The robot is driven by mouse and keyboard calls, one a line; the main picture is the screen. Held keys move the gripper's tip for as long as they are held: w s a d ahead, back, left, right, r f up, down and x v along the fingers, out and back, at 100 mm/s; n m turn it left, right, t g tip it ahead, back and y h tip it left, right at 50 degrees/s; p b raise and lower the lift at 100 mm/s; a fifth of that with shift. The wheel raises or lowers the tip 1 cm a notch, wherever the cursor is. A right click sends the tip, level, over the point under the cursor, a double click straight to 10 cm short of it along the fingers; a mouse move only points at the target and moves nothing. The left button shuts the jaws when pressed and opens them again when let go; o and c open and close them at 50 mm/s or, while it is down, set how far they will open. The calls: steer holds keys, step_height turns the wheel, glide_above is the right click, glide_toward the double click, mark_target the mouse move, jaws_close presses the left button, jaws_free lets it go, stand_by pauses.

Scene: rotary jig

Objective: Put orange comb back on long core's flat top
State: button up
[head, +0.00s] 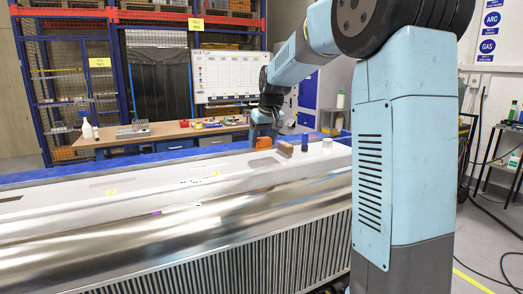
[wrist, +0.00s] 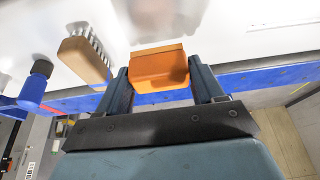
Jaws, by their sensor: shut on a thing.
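The orange comb (head: 263,143) is a small orange block held in my gripper (head: 262,134), near the far edge of the long core's flat top (head: 150,187). In the wrist view the comb (wrist: 160,68) sits between the two fingers of my gripper (wrist: 163,82), which are shut on its sides. The long core (head: 180,225) is a long, shiny metal body with a pale flat top. I cannot tell whether the comb's underside touches the top; its teeth are not visible.
Right of the comb stand a wooden-backed brush (head: 285,148), a blue-capped item (head: 304,142) and a white cylinder (head: 327,143). The brush (wrist: 84,58) is close beside my finger in the wrist view. A workbench (head: 160,134) stands behind. The flat top's left stretch is mostly clear.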

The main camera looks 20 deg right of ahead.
mark_target(263, 148)
steer(key=x, duration=0.3)
steer(key=shift+s+d+f, duration=0.15)
steer(key=shift+s+f, duration=0.1)
steer(key=shift+f, duration=0.25)
steer(key=shift+c, duration=0.3)
steer(key=o, duration=1)
steer(key=shift+r, duration=0.15)
steer(key=a+v, duration=0.1)
steer(key=v, duration=0.9)
steer(key=s+r, duration=0.2)
steer(key=s, duration=1)
steer(key=s+f+m, duration=0.1)
steer(key=s+f, duration=0.4)
steer(key=s, duration=0.6)
steer(key=s+f+m+t, duration=0.1)
steer(key=s+f, duration=0.4)
steer(key=s, duration=0.7)
steer(key=shift+f+h, duration=0.3)
steer(key=shift+h, duration=0.1)
